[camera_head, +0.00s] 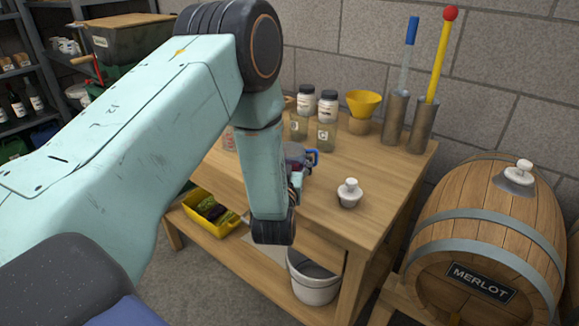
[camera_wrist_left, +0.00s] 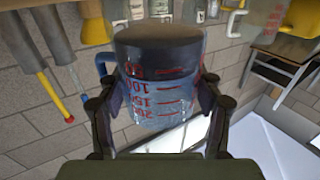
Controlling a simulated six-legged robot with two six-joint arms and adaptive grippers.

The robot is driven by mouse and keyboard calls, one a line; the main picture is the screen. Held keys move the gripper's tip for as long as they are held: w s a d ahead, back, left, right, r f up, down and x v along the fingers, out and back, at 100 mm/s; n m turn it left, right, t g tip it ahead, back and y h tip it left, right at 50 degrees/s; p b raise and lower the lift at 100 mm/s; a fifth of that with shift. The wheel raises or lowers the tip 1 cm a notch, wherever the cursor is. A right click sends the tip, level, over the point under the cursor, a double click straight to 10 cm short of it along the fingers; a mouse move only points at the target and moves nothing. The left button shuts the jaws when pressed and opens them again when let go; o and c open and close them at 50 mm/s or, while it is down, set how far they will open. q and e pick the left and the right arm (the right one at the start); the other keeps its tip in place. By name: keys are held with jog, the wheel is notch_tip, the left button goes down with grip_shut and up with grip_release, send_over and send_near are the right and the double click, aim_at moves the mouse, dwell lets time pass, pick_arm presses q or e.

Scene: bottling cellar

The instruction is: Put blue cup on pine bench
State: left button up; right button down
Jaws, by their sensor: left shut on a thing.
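The blue cup (camera_wrist_left: 155,98) looks like a clear measuring cup with a bluish tint, red markings, a blue handle and a dark band at one end. My left gripper (camera_head: 294,178) is shut on it, one finger on each side in the wrist view. In the head view the cup (camera_head: 296,154) is mostly hidden behind my left arm, with its blue handle showing to the right. It appears over the left part of the pine bench (camera_head: 385,165). I cannot tell whether it touches the top. My right gripper is not in view.
Lidded jars (camera_head: 327,106), a yellow funnel (camera_head: 363,103) and two metal tubes (camera_head: 422,125) holding rods stand along the bench's back. A white stoppered piece (camera_head: 348,193) sits near its front. A Merlot barrel (camera_head: 490,225) is at right. The bench's right-middle is clear.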

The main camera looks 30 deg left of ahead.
pick_arm(q)
jog(key=shift+s+d+f, duration=0.1)
jog(key=shift+s+f, duration=0.1)
jog(key=shift+f, duration=0.7)
jog(key=shift+w+f, duration=0.15)
jog(key=shift+w, duration=0.1)
jog(key=o, duration=0.7)
jog(key=shift+f, duration=0.1)
jog(key=shift+o, duration=1.4)
jog(key=shift+s, duration=0.2)
jog(key=shift+o, duration=0.8)
jog(key=shift+w, duration=0.15)
